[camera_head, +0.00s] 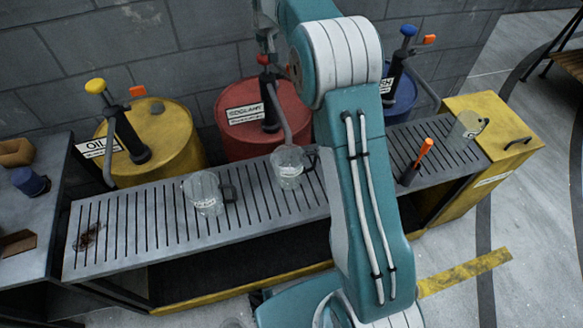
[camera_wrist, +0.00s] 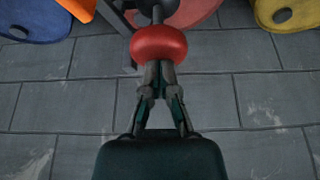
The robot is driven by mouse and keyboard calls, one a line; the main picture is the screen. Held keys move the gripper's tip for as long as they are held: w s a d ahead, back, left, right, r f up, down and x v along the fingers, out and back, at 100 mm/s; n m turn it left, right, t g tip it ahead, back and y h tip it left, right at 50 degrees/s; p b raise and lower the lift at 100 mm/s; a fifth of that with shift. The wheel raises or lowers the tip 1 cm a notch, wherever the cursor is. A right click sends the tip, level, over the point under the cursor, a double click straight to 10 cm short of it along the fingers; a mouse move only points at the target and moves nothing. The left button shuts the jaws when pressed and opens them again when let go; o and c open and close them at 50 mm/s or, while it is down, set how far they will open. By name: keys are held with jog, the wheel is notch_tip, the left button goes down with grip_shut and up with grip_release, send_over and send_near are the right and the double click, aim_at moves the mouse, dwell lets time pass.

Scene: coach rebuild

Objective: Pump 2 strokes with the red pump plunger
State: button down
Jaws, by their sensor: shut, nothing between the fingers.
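The red pump plunger knob (camera_head: 263,59) tops the dark pump on the red drum (camera_head: 300,108), whose label looks like "COOLANT". The same red knob (camera_wrist: 158,45) is large in the wrist view, right at my fingertips. My gripper (camera_wrist: 157,72) is shut with its fingers together and nothing between them. In the head view my gripper (camera_head: 266,38) is small and partly hidden by my arm, just above the knob. I cannot tell whether the fingertips touch it. A clear jug (camera_head: 288,167) stands on the slatted bench below the red pump's spout.
A yellow oil drum (camera_head: 165,140) with a yellow-knobbed pump stands left, a blue drum (camera_head: 402,98) with a blue-knobbed pump right. The slatted bench (camera_head: 130,235) carries another jug (camera_head: 205,193) and an orange-handled tool (camera_head: 423,152). A block wall (camera_head: 60,60) is close behind.

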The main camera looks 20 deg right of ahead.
jog(key=shift+r, duration=2.15)
notch_tip(320, 180, up, 6)
dwell(0.3)
